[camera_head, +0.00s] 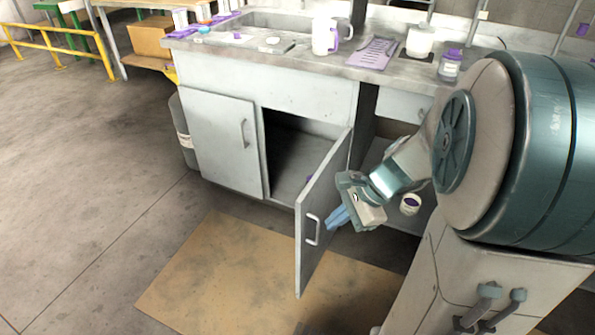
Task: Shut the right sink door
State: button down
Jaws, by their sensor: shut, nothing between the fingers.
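The left sink door (220,143) is closed. My gripper (334,219) is shut and empty, on the right-hand side of the open door, close to its face near the free edge. I cannot tell whether the fingertips touch the door. The dark cabinet opening (290,150) shows between the two doors.
The counter (240,55) above holds a sink, a white pitcher (324,36), a purple-printed sheet (372,52) and a jar (450,66). A tan mat (210,270) lies below the door. Open shelving with a small tub (409,204) is right of the door. Floor at left is clear.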

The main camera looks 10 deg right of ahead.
aim_at(302, 211)
jog(key=w+d+f+m+t+y, duration=0.1)
jog(key=w+d+f+m+t, duration=0.2)
jog(key=w+d+m, duration=0.35)
jog(key=w+a+f+m+b, duration=0.1)
jog(key=a+f, duration=0.1)
jog(key=w+a+f+m+b, duration=0.1)
jog(key=w+a+f+b, duration=0.1)
jog(key=a+f, duration=0.1)
jog(key=w+a+f+m+b, duration=0.1)
jog(key=w+a+f, duration=0.1)
jog(key=shift+w+a+f, duration=0.15)
jog(key=shift+w+a, duration=0.1)
jog(key=shift+a, duration=0.1)
jog(key=shift+w+a, duration=0.3)
jog(key=shift+a, duration=0.05)
